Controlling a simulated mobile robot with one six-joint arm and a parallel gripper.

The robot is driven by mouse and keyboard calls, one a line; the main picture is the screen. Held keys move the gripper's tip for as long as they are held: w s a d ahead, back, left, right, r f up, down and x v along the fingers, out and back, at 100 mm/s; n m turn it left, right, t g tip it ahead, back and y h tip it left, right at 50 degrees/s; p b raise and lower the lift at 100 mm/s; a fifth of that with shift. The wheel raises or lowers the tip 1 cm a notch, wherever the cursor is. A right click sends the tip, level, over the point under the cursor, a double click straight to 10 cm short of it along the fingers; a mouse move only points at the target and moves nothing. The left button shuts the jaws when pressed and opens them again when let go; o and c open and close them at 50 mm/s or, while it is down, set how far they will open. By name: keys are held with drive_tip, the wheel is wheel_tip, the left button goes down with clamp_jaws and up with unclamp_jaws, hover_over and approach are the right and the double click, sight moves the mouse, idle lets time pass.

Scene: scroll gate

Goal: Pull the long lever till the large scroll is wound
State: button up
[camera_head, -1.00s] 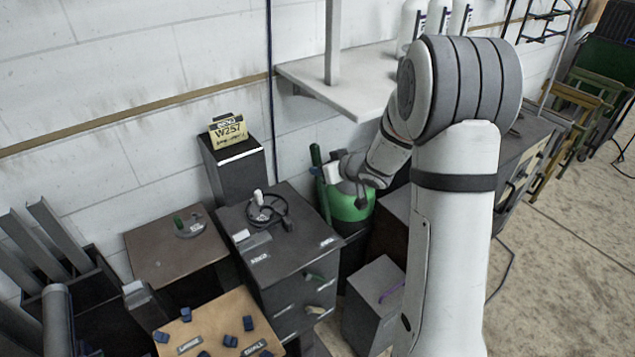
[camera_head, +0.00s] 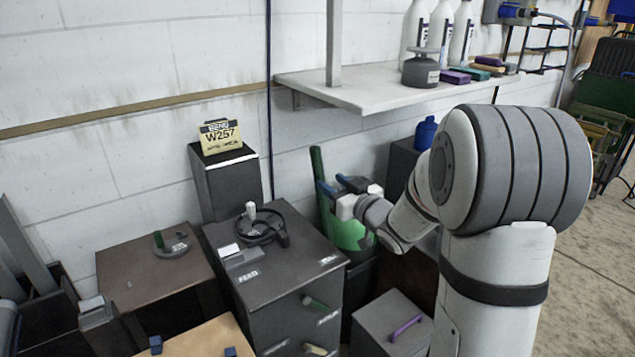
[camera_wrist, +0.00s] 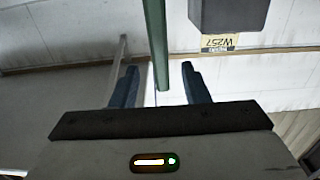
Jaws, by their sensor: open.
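A long green lever handle (camera_head: 317,165) stands upright by the wall, right of the dark cabinet. In the wrist view the green bar (camera_wrist: 158,45) comes down from the top edge, in line with the gap between my fingers. My gripper (camera_head: 340,184) is open, with its blue fingers close to the handle. I cannot tell whether they touch it. In the wrist view my gripper (camera_wrist: 158,84) shows one finger on each side of the gap. A green rounded body (camera_head: 347,233) sits behind and below my gripper, partly hidden. I cannot pick out a large scroll for certain.
The dark cabinet (camera_head: 278,262) bears a black ring device (camera_head: 262,232) and a FEED label. A W257 sign (camera_head: 221,136) stands on a dark pedestal. A white shelf (camera_head: 365,92) juts out above.

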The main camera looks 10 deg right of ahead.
sight(321, 176)
drive_tip(key=x, duration=0.7)
drive_tip(key=shift+w, duration=0.15)
drive_tip(key=shift+c, duration=0.2)
clamp_jaws()
